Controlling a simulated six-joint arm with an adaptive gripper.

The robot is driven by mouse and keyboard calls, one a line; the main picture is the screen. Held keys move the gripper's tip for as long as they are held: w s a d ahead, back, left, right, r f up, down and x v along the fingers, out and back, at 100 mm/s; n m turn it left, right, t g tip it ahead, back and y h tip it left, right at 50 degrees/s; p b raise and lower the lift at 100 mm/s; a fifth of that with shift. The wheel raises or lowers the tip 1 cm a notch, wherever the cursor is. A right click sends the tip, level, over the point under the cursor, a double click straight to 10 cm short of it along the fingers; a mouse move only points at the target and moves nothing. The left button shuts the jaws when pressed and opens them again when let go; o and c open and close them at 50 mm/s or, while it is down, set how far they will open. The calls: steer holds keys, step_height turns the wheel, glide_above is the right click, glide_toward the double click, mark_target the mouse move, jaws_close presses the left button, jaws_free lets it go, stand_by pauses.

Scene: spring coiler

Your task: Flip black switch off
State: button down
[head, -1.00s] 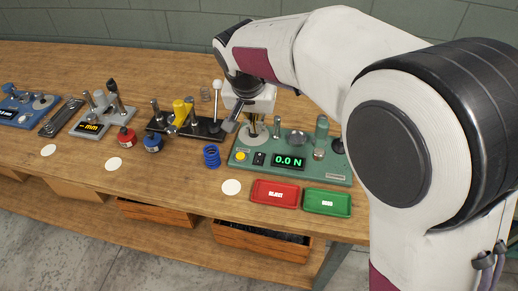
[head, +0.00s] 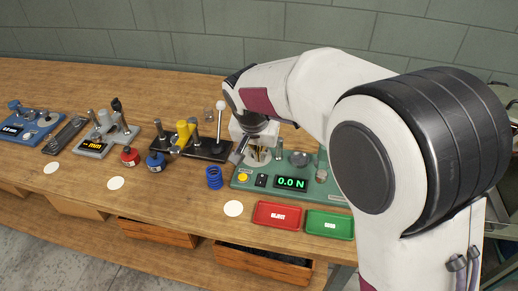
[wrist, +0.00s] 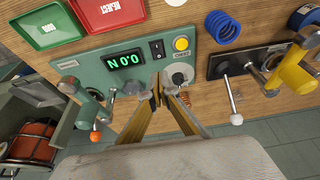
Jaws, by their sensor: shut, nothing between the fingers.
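The black switch (head: 261,180) is a small rocker on the front panel of the green force tester (head: 238,184). It sits between a yellow button (head: 243,177) and a lit display (head: 291,183) reading 0.0 N. In the wrist view the switch (wrist: 157,47) shows upside down, between the display (wrist: 126,60) and the yellow button (wrist: 181,44). My gripper (wrist: 158,88) is shut and empty. Its fingertips are over the tester, behind the switch and apart from it, near a round metal plate (wrist: 180,76). I cannot tell which way the switch is set.
A red reject tray (head: 283,215) and a green good tray (head: 329,225) lie in front of the tester. A blue spring (head: 214,177) stands to its left. A black fixture with a tall white-knobbed lever (head: 220,106) stands close to my gripper. Tester posts rise to the right.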

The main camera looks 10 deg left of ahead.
mark_target(261, 180)
steer(key=shift+s+x, duration=0.2)
steer(key=shift+x, duration=2.15)
steer(key=shift+s+x, duration=0.2)
steer(key=shift+x, duration=2.15)
steer(key=shift+f, duration=0.15)
steer(key=shift+w+f, duration=0.15)
steer(key=shift+f, duration=0.2)
steer(key=shift+s, duration=0.85)
steer(key=shift+r, duration=0.1)
